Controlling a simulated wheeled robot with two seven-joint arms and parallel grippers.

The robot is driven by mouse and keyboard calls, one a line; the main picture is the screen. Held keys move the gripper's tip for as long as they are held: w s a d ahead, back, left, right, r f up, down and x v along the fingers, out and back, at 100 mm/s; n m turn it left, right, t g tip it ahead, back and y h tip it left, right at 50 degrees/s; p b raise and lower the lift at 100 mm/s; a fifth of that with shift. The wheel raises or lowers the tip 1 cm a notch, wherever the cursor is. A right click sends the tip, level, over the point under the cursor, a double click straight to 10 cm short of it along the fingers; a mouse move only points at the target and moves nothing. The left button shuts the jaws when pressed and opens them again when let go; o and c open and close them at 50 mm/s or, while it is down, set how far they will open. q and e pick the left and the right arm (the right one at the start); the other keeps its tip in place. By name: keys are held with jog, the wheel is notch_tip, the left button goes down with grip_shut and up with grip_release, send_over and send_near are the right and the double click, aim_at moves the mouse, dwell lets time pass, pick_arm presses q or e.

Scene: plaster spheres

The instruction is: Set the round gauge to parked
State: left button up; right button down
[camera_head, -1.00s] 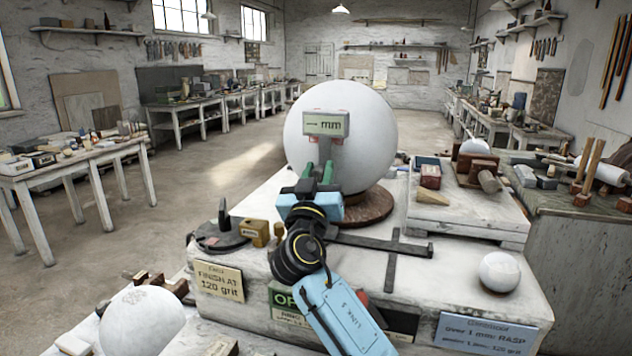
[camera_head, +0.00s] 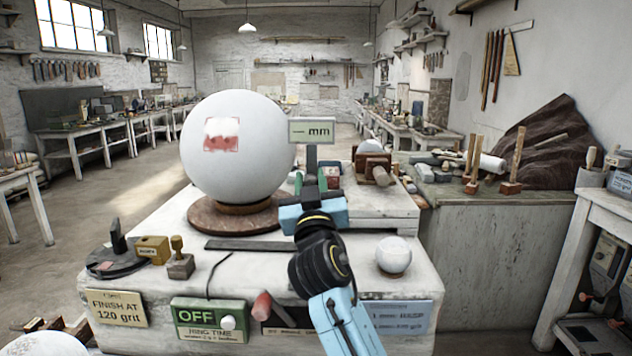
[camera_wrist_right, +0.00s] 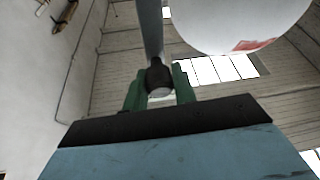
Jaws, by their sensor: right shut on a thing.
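My right gripper (camera_head: 321,182) has its green fingers shut on the stem of a gauge (camera_head: 312,131) with a pale boxed display reading "— mm". The gauge is upright, to the right of the big white plaster sphere (camera_head: 238,165) and apart from it in the head view. The right wrist view shows the grey stem (camera_wrist_right: 152,40) with a dark collar between the fingers, and the sphere (camera_wrist_right: 240,22) close by. A red smeared patch (camera_head: 222,135) marks the sphere, which sits on a brown round turntable (camera_head: 212,215). My left gripper is not in view.
A dark round stand with a post (camera_head: 118,262) is at the plinth's front left, near a small brass block (camera_head: 152,250). A green box reads OFF (camera_head: 210,318). A small white sphere (camera_head: 394,256) is at the right. A dark bar (camera_head: 262,245) lies on the plinth.

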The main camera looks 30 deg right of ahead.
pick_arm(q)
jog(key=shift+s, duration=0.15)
pick_arm(e)
jog(key=shift+d, duration=0.1)
jog(key=c, duration=1.4)
grip_release()
jog(key=shift+c, duration=0.2)
jog(key=o, duration=0.3)
jog(key=shift+s+d, duration=0.15)
jog(key=shift+s, duration=0.05)
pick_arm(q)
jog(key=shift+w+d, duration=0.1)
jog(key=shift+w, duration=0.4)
pick_arm(e)
jog(key=shift+w, duration=0.1)
pick_arm(q)
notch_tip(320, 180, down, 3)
jog(key=b, duration=0.2)
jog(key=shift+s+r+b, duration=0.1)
jog(key=shift+b, duration=0.3)
pick_arm(e)
jog(key=v, duration=1.3)
jog(key=shift+f, duration=0.1)
